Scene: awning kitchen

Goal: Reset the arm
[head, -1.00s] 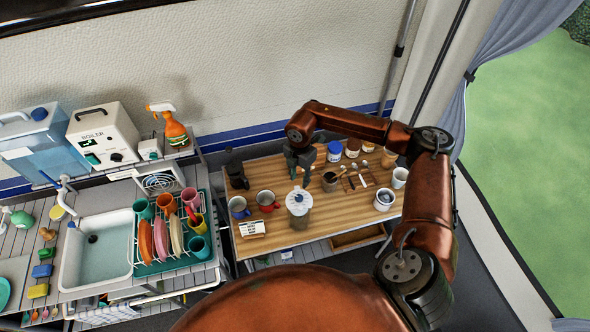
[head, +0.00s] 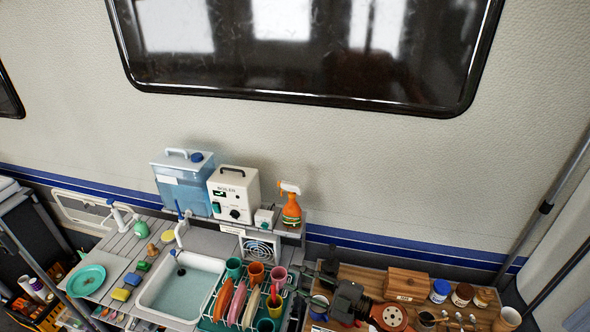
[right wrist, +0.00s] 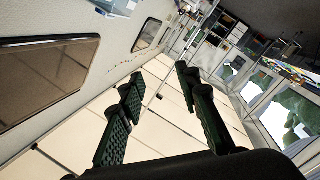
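My right gripper (head: 306,282) is at the bottom of the head view, above the left end of the wooden table, with its fingers pointing left toward the dish rack. In the right wrist view my right gripper (right wrist: 158,80) has its two dark green fingers well apart with nothing between them. It points at pale panels there, not at the table. My left gripper is in neither view.
The dish rack (head: 204,320) with plates and cups stands beside the sink (head: 158,294). The boiler (head: 232,197), water tank (head: 178,186) and orange spray bottle (head: 291,211) stand behind. A wooden box (head: 407,284) and several jars stand at the table's back.

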